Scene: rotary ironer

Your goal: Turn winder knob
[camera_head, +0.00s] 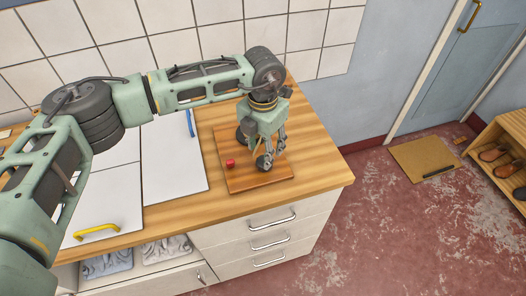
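A brown wooden board (250,184) lies on the counter near its right end. A small red piece (230,162) stands on the board's left side. A dark rounded part (263,162) shows at the fingertips of my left gripper (272,155); I cannot tell whether it is the winder knob or part of the gripper. My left gripper points down over the board's right half, to the right of the red piece. Its fingers hide part of what is beneath, and whether they are closed on anything is unclear. My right gripper is out of view.
White panels with a blue handle (190,123) and a yellow handle (96,231) lie left of the board. The wooden counter (315,172) is bare to the right. Drawers (270,240) and folded cloths (107,262) are below. A shoe rack (500,150) stands at far right.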

